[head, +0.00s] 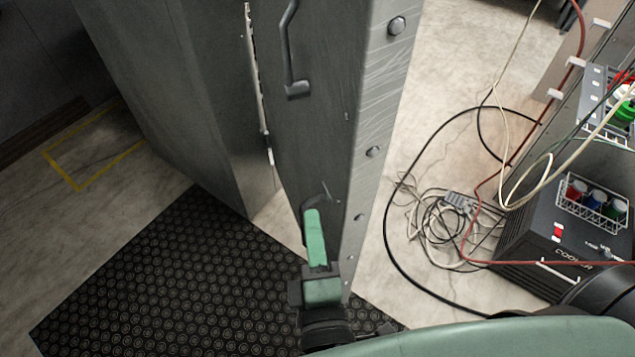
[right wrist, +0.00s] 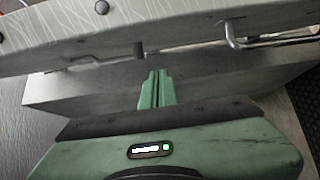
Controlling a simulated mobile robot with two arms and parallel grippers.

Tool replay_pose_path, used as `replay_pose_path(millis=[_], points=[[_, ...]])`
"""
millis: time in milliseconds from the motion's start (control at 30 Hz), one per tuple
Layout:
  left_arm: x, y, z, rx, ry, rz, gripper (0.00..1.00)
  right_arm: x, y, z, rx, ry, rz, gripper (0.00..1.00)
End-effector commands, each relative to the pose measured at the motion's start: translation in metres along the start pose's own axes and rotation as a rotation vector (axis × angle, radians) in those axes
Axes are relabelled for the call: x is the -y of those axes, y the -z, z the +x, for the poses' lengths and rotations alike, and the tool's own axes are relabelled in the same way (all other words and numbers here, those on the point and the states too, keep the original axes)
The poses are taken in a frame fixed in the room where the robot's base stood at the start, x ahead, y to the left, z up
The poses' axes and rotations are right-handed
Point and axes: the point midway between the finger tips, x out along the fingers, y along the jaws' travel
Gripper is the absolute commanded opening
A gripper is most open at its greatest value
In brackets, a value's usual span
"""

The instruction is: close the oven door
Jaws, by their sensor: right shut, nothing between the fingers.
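The oven door (head: 325,115) is a tall grey metal panel with a dark bar handle (head: 289,50) on its face and round bolts along its lighter edge. It stands ajar, with a gap between it and the grey oven body (head: 195,90) to its left. My right gripper (head: 313,220) is shut and empty, low in front of the door's face near its lower end. In the right wrist view its green fingers (right wrist: 156,88) point toward the grey panels; whether they touch is unclear. The handle (right wrist: 235,36) also shows there. My left gripper is out of view.
A black studded mat (head: 170,280) covers the floor below. Loose cables (head: 440,225) lie tangled on the concrete to the right, beside a black cooler box (head: 545,240) and a wire basket of jars (head: 592,205). Yellow floor tape (head: 75,180) marks the left.

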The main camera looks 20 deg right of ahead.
Motion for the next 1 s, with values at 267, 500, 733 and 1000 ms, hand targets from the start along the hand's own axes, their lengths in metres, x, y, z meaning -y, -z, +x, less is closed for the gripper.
replay_pose_path(millis=[267,500,733,1000], points=[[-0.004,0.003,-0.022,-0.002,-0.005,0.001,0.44,-0.007,-0.001,0.041,0.004,-0.008,-0.002,0.0],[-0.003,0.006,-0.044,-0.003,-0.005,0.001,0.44,-0.007,-0.001,0.094,0.003,-0.007,-0.001,0.0],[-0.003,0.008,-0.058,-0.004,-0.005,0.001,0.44,-0.003,-0.028,0.105,0.0,-0.001,-0.003,0.0],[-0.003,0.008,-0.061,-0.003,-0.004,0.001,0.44,-0.001,-0.039,0.108,0.0,-0.001,0.0,0.0]])
